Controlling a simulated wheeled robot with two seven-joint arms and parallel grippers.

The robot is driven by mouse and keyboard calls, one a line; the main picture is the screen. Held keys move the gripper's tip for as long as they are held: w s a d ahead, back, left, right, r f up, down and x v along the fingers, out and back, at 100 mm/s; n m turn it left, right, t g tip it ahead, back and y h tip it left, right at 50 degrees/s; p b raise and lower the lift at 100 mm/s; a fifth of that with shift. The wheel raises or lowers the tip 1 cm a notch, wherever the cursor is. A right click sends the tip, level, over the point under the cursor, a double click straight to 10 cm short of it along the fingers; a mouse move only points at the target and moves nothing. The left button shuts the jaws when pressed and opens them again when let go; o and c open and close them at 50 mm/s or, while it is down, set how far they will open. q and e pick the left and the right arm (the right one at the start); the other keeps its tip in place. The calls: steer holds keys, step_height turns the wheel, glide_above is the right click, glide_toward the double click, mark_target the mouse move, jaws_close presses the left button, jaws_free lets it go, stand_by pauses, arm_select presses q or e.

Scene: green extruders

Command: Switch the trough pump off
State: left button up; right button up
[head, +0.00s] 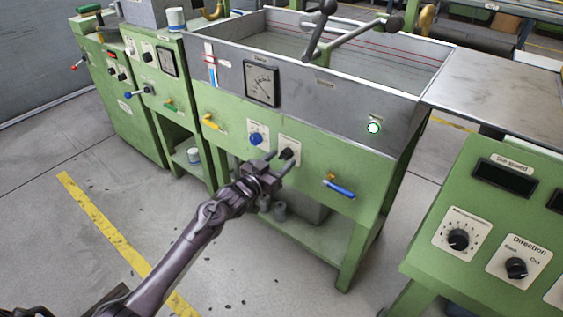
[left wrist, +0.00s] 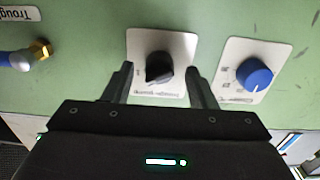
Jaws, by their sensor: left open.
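A black rotary knob on a white plate is on the green front of the trough unit; the plate shows in the head view (head: 291,146) and the knob shows in the left wrist view (left wrist: 159,67). The plate's small label is upside down and hard to read in the wrist view. My left gripper (head: 279,163) is open in front of the knob, with its fingers on either side of the plate in the wrist view (left wrist: 159,85). I cannot tell whether either finger touches. A round indicator (head: 375,127) on the grey trough wall glows pale green. My right gripper is out of view.
A blue knob (head: 257,139) sits close beside the black one. A blue-handled valve (head: 340,189) is to the right and a yellow valve (head: 211,122) to the left. A green control panel (head: 480,235) stands at right. Floor is open at front left.

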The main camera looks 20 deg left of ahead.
arm_select(q)
steer(key=shift+w+d, duration=0.15)
steer(key=shift+w, duration=0.3)
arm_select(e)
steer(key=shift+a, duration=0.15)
arm_select(q)
steer(key=shift+c, duration=0.2)
